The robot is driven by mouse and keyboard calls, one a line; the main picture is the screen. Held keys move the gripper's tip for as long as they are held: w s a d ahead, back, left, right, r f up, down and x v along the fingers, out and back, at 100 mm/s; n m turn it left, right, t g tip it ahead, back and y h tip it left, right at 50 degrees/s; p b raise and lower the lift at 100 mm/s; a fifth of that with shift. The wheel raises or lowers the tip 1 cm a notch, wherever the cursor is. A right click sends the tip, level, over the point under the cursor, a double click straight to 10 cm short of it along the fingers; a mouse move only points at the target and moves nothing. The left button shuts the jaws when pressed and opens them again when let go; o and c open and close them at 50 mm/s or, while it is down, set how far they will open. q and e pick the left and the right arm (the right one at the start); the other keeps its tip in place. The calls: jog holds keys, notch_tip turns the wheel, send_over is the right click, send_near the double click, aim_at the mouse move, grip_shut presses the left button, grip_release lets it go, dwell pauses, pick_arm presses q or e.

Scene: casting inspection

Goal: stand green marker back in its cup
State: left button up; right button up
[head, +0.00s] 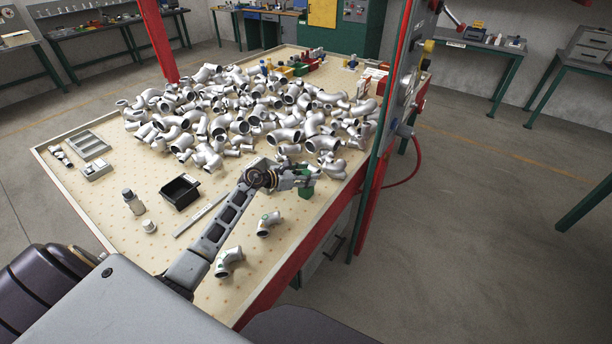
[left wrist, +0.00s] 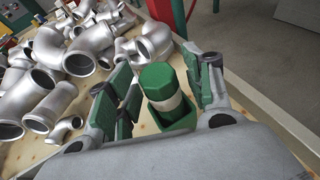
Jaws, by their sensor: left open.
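The green marker (left wrist: 160,84) shows in the left wrist view with its green cap toward the camera and a pale body below. Its lower end is inside the green cup (left wrist: 178,121), whose rim shows around it. The cup also shows in the head view (head: 306,192), near the table's right edge, partly hidden by my gripper. My left gripper (left wrist: 165,72) is open, with one finger on each side of the marker and visible gaps between. In the head view my left gripper (head: 299,178) is just above the cup. My right gripper is not in view.
A large pile of grey pipe elbows (head: 240,113) covers the middle of the table. Two green-marked elbows (head: 229,262) lie in front of the cup. A green post rises at the right edge.

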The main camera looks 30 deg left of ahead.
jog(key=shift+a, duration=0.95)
pick_arm(q)
jog(key=shift+s+a+r, duration=0.1)
jog(key=shift+s+a, duration=0.2)
jog(key=shift+s, duration=0.05)
jog(key=r+b+v, duration=0.1)
jog(key=v, duration=1.2)
jog(key=shift+d, duration=0.4)
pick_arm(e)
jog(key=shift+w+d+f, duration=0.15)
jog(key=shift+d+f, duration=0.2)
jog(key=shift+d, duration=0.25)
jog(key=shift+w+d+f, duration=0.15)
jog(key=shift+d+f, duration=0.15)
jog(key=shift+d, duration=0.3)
